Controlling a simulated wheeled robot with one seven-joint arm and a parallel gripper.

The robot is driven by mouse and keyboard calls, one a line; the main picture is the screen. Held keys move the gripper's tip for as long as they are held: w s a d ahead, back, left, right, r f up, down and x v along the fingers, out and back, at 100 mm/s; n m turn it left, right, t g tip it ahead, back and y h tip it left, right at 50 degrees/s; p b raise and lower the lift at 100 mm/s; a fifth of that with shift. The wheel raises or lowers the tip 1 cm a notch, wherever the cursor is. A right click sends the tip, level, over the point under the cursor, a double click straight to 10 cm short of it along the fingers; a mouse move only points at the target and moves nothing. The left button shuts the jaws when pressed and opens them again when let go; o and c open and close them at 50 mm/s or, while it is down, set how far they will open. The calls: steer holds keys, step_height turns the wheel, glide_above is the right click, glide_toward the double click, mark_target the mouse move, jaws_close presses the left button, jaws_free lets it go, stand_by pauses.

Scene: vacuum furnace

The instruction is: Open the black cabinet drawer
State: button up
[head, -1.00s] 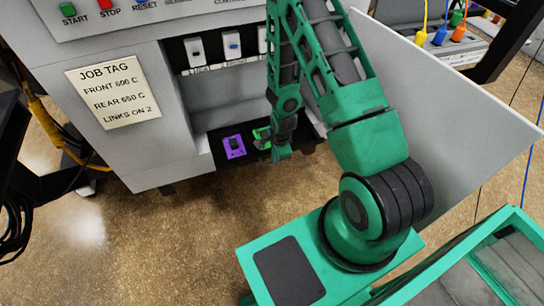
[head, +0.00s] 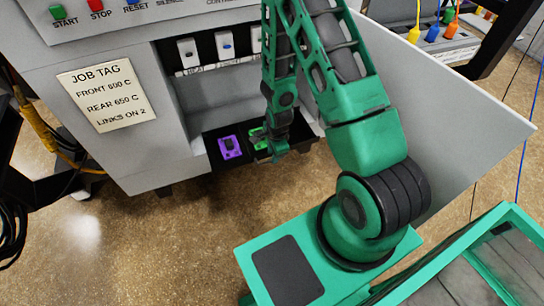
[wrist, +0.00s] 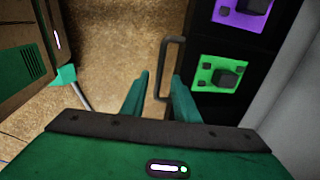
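The black drawer (head: 212,160) is low in the grey cabinet. Its black surface carries a purple block (head: 230,147) and a green block (head: 258,138), which also show in the wrist view, purple (wrist: 242,10) above green (wrist: 219,76). A dark bar handle (wrist: 179,60) stands off the drawer's left side in the wrist view. My gripper (head: 277,158) is at the drawer's handle side; in the wrist view its green fingers (wrist: 160,92) are apart with the handle's near end between them. I cannot tell whether either finger touches it, nor how far out the drawer is.
A large light grey panel (head: 445,110) stands right of my arm. The cabinet (head: 150,155) has a job tag (head: 107,95) and white switches (head: 187,52) above the drawer. Dark stands and cables are at the left. The speckled floor (head: 170,240) before the cabinet is clear.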

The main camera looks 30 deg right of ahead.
step_height(320, 180, up, 8)
steer(key=s, duration=0.1)
steer(key=shift+s+f, duration=0.15)
steer(key=shift+s, duration=0.1)
stand_by(0.4)
steer(key=s+d+r+n+g+h, duration=0.1)
steer(key=s+d+r+n, duration=0.25)
steer(key=r, duration=0.65)
steer(key=s+d+r+n, duration=0.3)
steer(key=s+d+r, duration=0.15)
steer(key=r, duration=0.45)
steer(key=s+d+r+n+g+y, duration=0.1)
steer(key=s+r+n, duration=0.5)
steer(key=s+r, duration=0.7)
steer(key=s, duration=0.4)
steer(key=shift+r, duration=0.3)
